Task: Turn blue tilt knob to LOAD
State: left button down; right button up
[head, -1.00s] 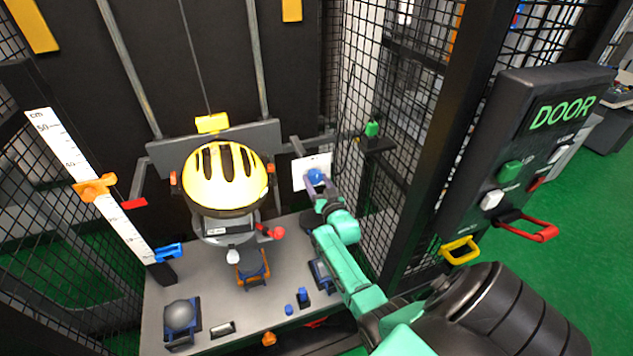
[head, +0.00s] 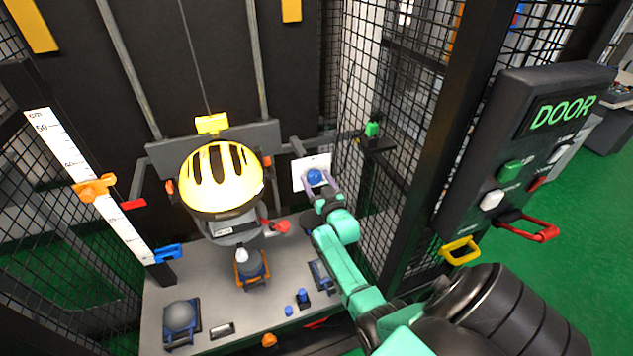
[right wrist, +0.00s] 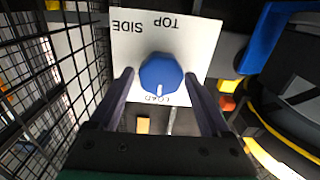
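The blue tilt knob (head: 314,177) sits on a white plate (head: 298,178) to the right of the yellow helmet (head: 205,178). In the right wrist view the knob (right wrist: 160,74) has a white pointer line directed at the word LOAD, and the plate (right wrist: 205,40) also reads TOP and SIDE. My right gripper (head: 322,192) is at the knob. In the right wrist view its fingers (right wrist: 159,80) stand on either side of the knob, with a small gap visible on each side. My left gripper is not in view.
Black mesh fencing (head: 400,130) stands close to the right of my right arm. The DOOR control box (head: 520,150) is further right. The grey base (head: 240,325) below the helmet holds several small parts. A cm scale (head: 85,180) stands at the left.

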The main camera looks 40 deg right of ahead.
jog(key=shift+o, duration=0.3)
jog(key=shift+f, duration=0.2)
jog(key=shift+s+a+f, duration=0.1)
jog(key=shift+s+a, duration=0.05)
jog(key=shift+s, duration=0.15)
jog(key=v, duration=1.3)
jog(key=shift+s, duration=0.4)
jog(key=shift+a, duration=0.1)
